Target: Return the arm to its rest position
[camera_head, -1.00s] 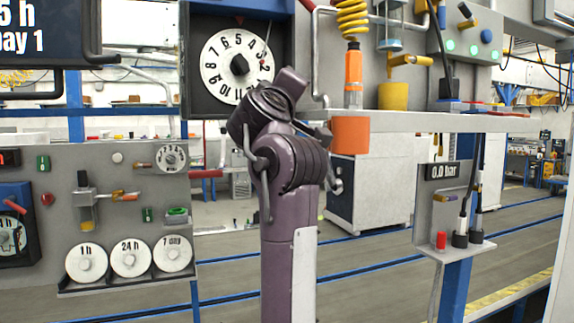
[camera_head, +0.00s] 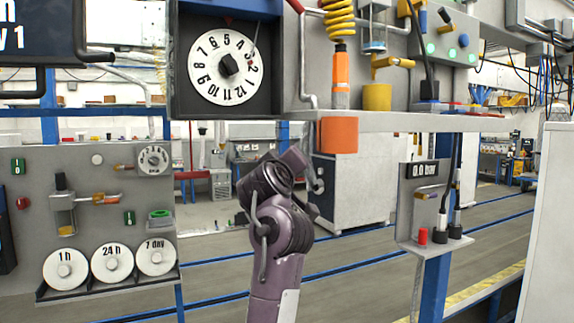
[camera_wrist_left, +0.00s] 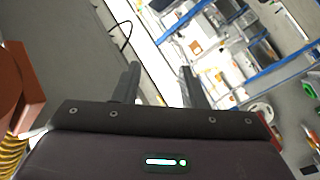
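A purple arm (camera_head: 278,235), which seems to be my left one, stands up from the bottom middle of the head view. It is bent at its dark upper joint, below and right of the big white dial. Its fingers cannot be made out there. In the left wrist view my left gripper (camera_wrist_left: 158,82) shows two dark fingers spread apart, with nothing between them. My right gripper is in neither view.
The clock dial (camera_head: 222,66) is above the arm. An orange block (camera_head: 338,135) hangs close by on the shelf's edge. The left panel (camera_head: 105,210) carries white discs. A pressure panel (camera_head: 425,205) is on the right. Open floor lies behind the arm.

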